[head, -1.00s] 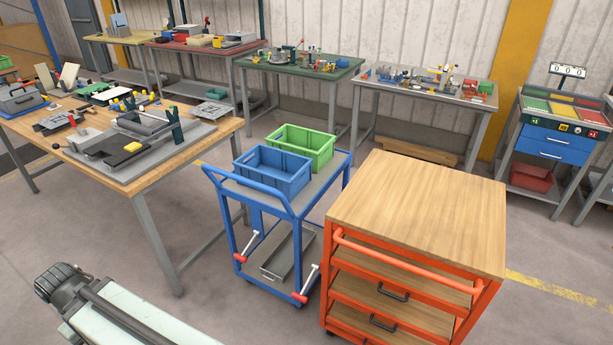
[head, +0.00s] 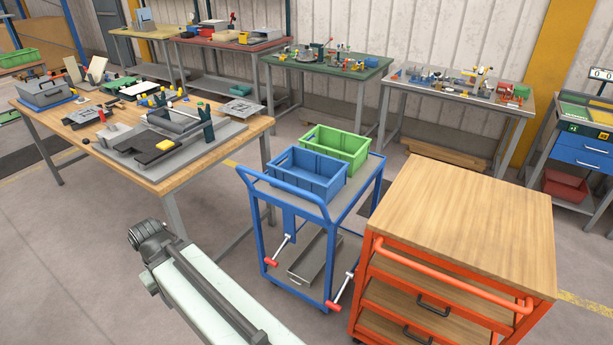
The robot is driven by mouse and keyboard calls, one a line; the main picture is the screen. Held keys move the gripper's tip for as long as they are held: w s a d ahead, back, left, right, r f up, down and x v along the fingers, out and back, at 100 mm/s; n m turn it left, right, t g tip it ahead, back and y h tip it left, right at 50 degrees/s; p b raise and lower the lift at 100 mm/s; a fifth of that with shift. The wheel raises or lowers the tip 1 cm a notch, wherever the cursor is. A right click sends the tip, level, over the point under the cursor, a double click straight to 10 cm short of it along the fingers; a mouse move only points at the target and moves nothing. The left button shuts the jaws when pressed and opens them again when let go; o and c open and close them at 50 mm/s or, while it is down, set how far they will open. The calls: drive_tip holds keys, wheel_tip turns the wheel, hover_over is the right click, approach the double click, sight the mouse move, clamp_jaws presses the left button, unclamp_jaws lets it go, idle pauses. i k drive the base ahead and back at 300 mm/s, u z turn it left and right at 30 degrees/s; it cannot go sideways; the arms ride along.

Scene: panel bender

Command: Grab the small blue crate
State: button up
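The small blue crate (head: 305,178) stands upright on the top shelf of a blue trolley (head: 350,208), near the handle end. It looks open and empty. A green crate (head: 336,147) stands right behind it on the same shelf. Part of my arm shows at the lower left of the head view, to the left of the trolley and apart from the crate. My gripper's fingers are not visible in the head view.
An orange drawer cart with a wooden top (head: 465,220) stands just right of the trolley. A wooden workbench (head: 180,170) with tools is at the left. More benches line the back wall. Grey floor (head: 70,260) is free at the front left.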

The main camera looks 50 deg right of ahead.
sight(323, 175)
drive_tip(key=i, duration=1.45)
drive_tip(key=u, duration=0.1)
